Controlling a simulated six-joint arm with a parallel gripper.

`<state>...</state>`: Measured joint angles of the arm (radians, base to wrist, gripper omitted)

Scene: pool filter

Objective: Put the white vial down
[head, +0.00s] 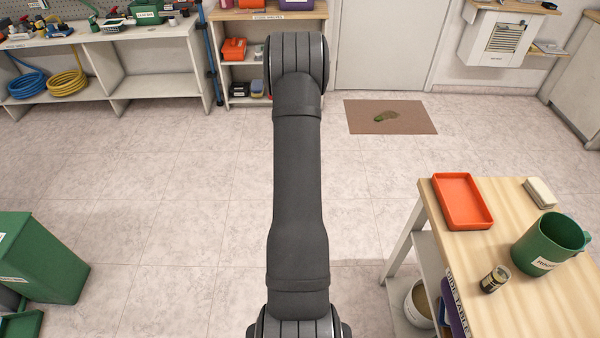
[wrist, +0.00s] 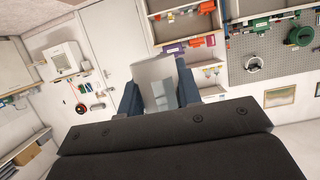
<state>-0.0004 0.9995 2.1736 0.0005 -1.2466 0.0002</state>
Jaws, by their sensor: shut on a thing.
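In the wrist view my gripper (wrist: 159,88) has its two blue fingers shut on a pale, whitish, see-through piece, the white vial (wrist: 154,72). The vial sits between the fingers and sticks out past their tips. Its lower part is hidden behind the dark body of my gripper. Neither the gripper nor the vial shows in the head view, where only my arm links cross the middle. The wrist view looks out over the room, with no surface right under the vial.
A wooden side table (head: 510,307) stands at the right. It bears an orange tray (head: 462,201), a green mug (head: 545,246), a small dark jar (head: 495,279) and a pale block (head: 540,193). A green bin (head: 38,258) stands at the left. The tiled floor between is mostly clear.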

